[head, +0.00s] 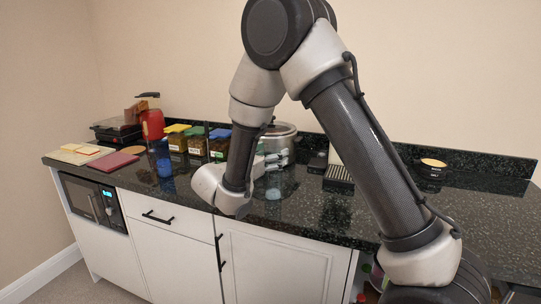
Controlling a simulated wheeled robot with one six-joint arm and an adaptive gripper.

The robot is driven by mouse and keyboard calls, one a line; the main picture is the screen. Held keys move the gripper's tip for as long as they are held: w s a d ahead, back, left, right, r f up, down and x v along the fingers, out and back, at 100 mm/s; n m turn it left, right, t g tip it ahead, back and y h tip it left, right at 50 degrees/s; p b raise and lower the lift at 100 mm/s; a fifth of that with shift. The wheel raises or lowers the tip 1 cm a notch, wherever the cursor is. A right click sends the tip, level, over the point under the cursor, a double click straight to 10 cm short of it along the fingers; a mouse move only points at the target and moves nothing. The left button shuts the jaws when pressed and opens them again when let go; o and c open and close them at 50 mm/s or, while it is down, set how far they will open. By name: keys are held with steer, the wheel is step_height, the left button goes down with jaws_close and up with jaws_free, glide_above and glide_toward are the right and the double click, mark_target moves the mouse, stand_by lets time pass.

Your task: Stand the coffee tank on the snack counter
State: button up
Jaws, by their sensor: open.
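A silver, rounded tank-like vessel with a lid (281,132) stands at the back of the dark speckled counter (330,215). It looks like the coffee tank, but my arm and gripper hide part of it, so I cannot be sure. My gripper (284,157) is open in front of the vessel's lower part, its pale fingers pointing right. I cannot tell whether the fingers touch the vessel. No object shows clearly held between them. A pale patch below the fingers may be a reflection in the glossy top.
Jars with yellow (177,139), green (195,141) and blue lids (219,144) stand left of my arm. A blue cup (164,167), red kettle (152,124) and maroon board (113,161) are further left. A slatted tray (339,174) and round tin (433,167) are right.

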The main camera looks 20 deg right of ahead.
steer(key=shift+r, duration=0.1)
steer(key=v, duration=1.2)
steer(key=s+d+r+m+g+y, duration=0.1)
steer(key=s+d+r+m+g, duration=0.2)
steer(key=d, duration=0.5)
steer(key=s+d+r+m+g+y, duration=0.1)
steer(key=s+d+m+g, duration=0.35)
steer(key=d, duration=0.25)
steer(key=s+d+r+m+g+y, duration=0.1)
steer(key=s+d+r+m+g, duration=0.15)
steer(key=d+m, duration=0.4)
steer(key=s+d+m+t+y, duration=0.3)
steer(key=s+m+y, duration=0.8)
steer(key=s, duration=0.5)
steer(key=shift+s+d+f+m, duration=0.25)
steer(key=shift+d+m, duration=0.1)
steer(key=shift+m, duration=0.05)
